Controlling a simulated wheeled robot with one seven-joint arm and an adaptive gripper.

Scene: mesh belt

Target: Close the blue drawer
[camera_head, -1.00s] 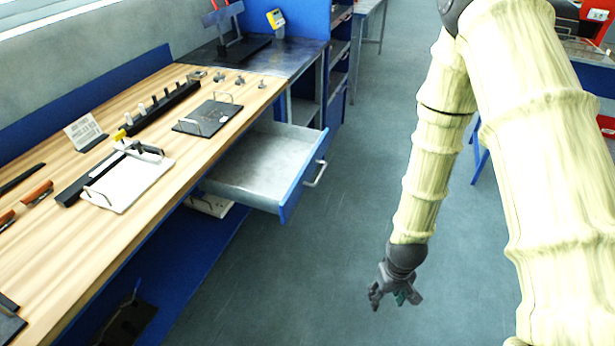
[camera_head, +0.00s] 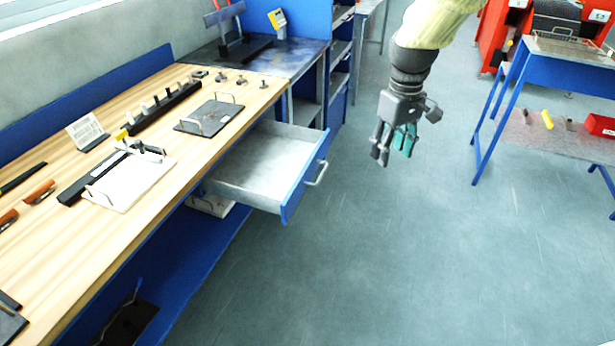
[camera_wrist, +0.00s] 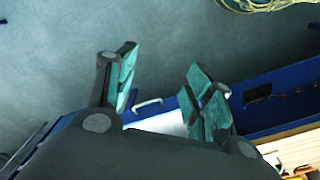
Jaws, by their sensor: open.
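The blue drawer (camera_head: 300,190) stands pulled out from under the wooden workbench, with a blue front, a metal handle (camera_head: 317,174) and an empty grey inside. My gripper (camera_head: 394,155) hangs open and empty to the right of the drawer front, pointing down, apart from it. In the wrist view the open fingers (camera_wrist: 163,100) have teal pads, and the drawer handle (camera_wrist: 148,103) shows between them with a pale patch of the drawer (camera_wrist: 165,122) below it. Part of the drawer is hidden by my gripper there.
The workbench (camera_head: 60,250) on the left carries clipboards, a black rack and tools. A blue shelf unit (camera_head: 338,70) stands behind the drawer. A blue-framed table (camera_head: 545,140) stands at the right. The floor before the drawer is clear.

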